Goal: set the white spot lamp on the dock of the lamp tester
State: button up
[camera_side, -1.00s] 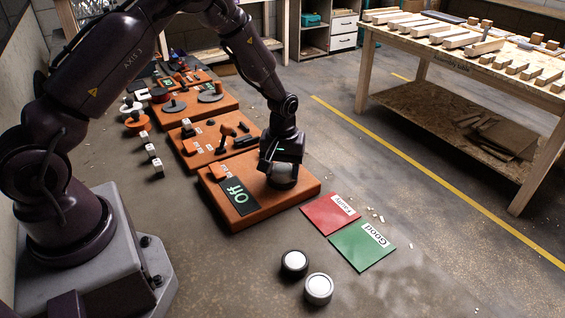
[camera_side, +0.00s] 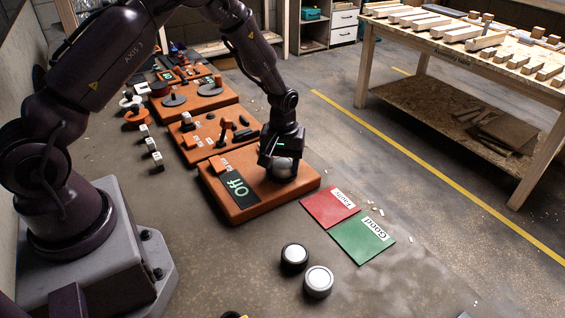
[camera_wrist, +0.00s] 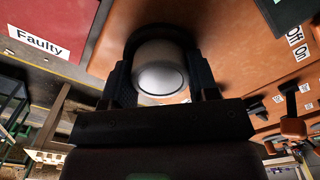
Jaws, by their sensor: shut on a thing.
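The lamp tester is an orange board (camera_side: 245,205) with a dark display (camera_side: 238,186) that reads "Off". My gripper (camera_side: 282,167) is low over the right part of this board and shut on a pale, round spot lamp (camera_side: 281,171). In the wrist view the lamp (camera_wrist: 160,75) sits between the two dark fingers of my gripper (camera_wrist: 160,85), its whitish face showing. A dark ring (camera_wrist: 150,31) curves around the lamp's far side there, probably the dock. Whether the lamp touches the dock cannot be told.
A red "Faulty" mat (camera_side: 325,210) and a green "Good" mat (camera_side: 355,243) lie right of the tester. Two round lamps, one black-rimmed (camera_side: 294,256) and one grey-rimmed (camera_side: 318,282), stand in front. Another orange board (camera_side: 200,145) is behind. A wooden table (camera_side: 455,50) stands at the right.

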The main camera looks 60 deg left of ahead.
jog(key=shift+f, duration=0.35)
jog(key=o, duration=0.8)
jog(key=shift+o, duration=1)
notch_tip(320, 180, up, 14)
jog(key=shift+f, duration=0.2)
jog(key=s+d+r+m+t, duration=0.2)
jog(key=s+d+r+m, duration=0.1)
jog(key=s+r, duration=0.6)
jog(key=s+d+r+m+t, duration=0.3)
jog(key=s+r+m, duration=0.3)
jog(key=s+r, duration=0.3)
jog(key=s+d, duration=0.1)
jog(key=s, duration=0.3)
jog(key=shift+s+m+t, duration=0.2)
jog(key=shift+m+t, duration=0.1)
